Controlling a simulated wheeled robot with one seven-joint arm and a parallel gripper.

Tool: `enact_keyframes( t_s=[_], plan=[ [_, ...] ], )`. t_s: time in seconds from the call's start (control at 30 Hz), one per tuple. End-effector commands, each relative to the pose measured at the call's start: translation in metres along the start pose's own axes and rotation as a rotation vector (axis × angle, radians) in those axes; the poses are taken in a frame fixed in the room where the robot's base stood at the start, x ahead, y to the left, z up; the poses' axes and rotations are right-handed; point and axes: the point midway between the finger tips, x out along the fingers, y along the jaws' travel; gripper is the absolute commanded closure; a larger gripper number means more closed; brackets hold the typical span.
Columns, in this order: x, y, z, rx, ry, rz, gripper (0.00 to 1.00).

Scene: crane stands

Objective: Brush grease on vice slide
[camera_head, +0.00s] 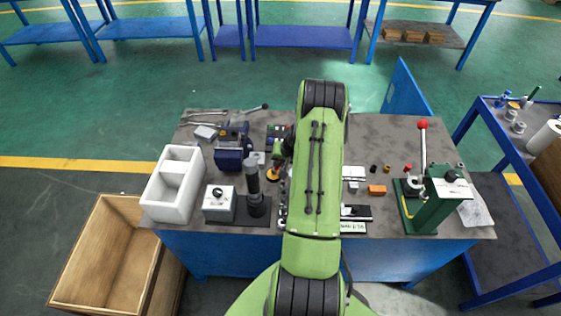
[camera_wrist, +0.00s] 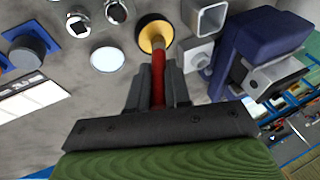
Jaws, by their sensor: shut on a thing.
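My gripper (camera_wrist: 159,88) is shut on the red handle of a brush (camera_wrist: 158,62) in the wrist view. The brush's far end lies over a round dark-rimmed tin with yellow grease (camera_wrist: 151,36). I cannot tell whether the bristles touch the grease. The tin also shows in the head view (camera_head: 272,175), left of my arm. The blue vice (camera_wrist: 262,42) is right of my gripper in the wrist view, apart from it. In the head view the vice (camera_head: 232,150) stands at the table's back left. My arm largely hides the gripper there.
A dark column stand (camera_head: 254,195) and a grey box (camera_head: 219,205) stand in front of the vice. A white divided bin (camera_head: 173,190) is at the left edge. A green lever press (camera_head: 432,200) stands at the right. Several small parts lie around the tin.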

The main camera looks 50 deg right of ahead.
Motion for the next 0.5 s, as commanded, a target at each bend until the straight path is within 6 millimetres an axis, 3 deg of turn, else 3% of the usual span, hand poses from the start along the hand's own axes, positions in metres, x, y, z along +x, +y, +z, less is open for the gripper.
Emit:
enact_keyframes(
  t_s=[0.5],
  plan=[
    [-0.042,-0.014,-0.013,0.000,-0.001,0.000,1.00]
  ],
)
